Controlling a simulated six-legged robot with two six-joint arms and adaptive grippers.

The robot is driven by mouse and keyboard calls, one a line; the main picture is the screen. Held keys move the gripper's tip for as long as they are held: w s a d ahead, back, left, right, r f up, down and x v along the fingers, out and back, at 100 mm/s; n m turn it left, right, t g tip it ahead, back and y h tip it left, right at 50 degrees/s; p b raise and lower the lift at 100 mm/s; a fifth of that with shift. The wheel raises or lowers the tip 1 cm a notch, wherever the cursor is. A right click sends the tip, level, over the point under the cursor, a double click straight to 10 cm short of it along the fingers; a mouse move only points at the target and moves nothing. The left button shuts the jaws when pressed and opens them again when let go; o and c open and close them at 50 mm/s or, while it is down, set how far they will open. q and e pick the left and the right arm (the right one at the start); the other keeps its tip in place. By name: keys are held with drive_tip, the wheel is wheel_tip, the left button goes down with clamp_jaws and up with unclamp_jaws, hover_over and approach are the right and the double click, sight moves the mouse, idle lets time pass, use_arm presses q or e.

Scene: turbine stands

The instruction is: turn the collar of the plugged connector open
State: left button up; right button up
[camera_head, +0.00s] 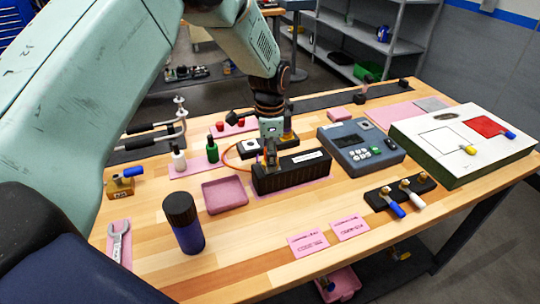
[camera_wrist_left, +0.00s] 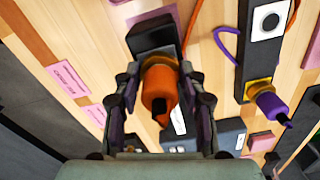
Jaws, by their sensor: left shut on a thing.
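In the left wrist view an orange connector (camera_wrist_left: 160,95) with a brass-coloured collar (camera_wrist_left: 158,62) sits against a black block (camera_wrist_left: 152,34). My left gripper's fingers (camera_wrist_left: 160,78) are on both sides of it, shut on the connector around its collar end. In the head view my left gripper (camera_head: 271,158) points down at the long black block (camera_head: 292,174) with a white label. The gripper mostly hides the connector there. A purple connector (camera_wrist_left: 273,106) with a yellow collar sits on another dark block, apart from my gripper. My right gripper is not in view.
A pink tray (camera_head: 225,196) and a dark bottle (camera_head: 184,224) stand left of the block. A grey keypad device (camera_head: 361,148) and a large white-topped box (camera_head: 462,146) stand to the right. The wooden table front (camera_head: 265,245) has clear room.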

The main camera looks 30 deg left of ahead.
use_arm(q)
drive_tip(key=shift+d, duration=0.1)
drive_tip(key=shift+c, duration=1.1)
drive_tip(key=n+p, duration=0.2)
drive_tip(key=n, duration=0.1)
drive_tip(key=shift+r, duration=0.1)
drive_tip(key=n+p, duration=0.2)
drive_tip(key=n, duration=0.3)
drive_tip(key=n+p, duration=0.1)
drive_tip(key=n, duration=0.3)
drive_tip(key=shift+n+p, duration=0.3)
drive_tip(key=shift+n, duration=0.1)
drive_tip(key=shift+w+n+p, duration=0.1)
drive_tip(key=shift+n+p, duration=0.4)
drive_tip(key=shift+n, duration=2.1)
